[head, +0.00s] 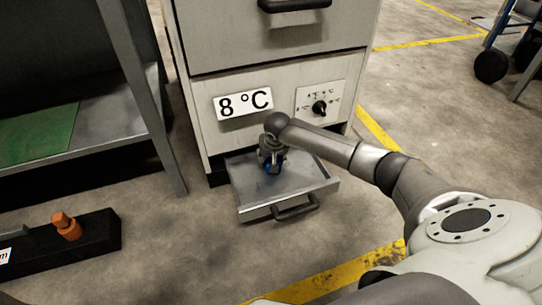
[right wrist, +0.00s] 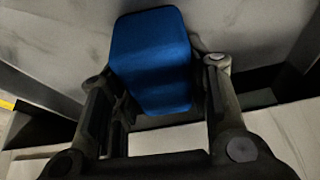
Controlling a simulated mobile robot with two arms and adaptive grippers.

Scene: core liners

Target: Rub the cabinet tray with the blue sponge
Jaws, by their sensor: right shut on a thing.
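The cabinet tray (head: 304,183) is a shallow grey metal drawer pulled out at the foot of the cabinet, with a dark handle on its front. My right gripper (head: 272,165) points down over the tray's back left part. In the right wrist view, the right gripper (right wrist: 158,95) is shut on the blue sponge (right wrist: 152,50), which lies between its fingers. In the head view only a small blue patch of the sponge shows at the fingertips, low over the tray floor. I cannot tell whether the sponge touches the floor. My left gripper is not in view.
The pale cabinet (head: 222,85) rises behind the tray, with an "8 °C" label (head: 243,104) and a dial panel (head: 320,103). A metal shelf frame (head: 145,110) stands at left. A black block with an orange piece (head: 66,227) lies at lower left. Floor right of the tray is clear.

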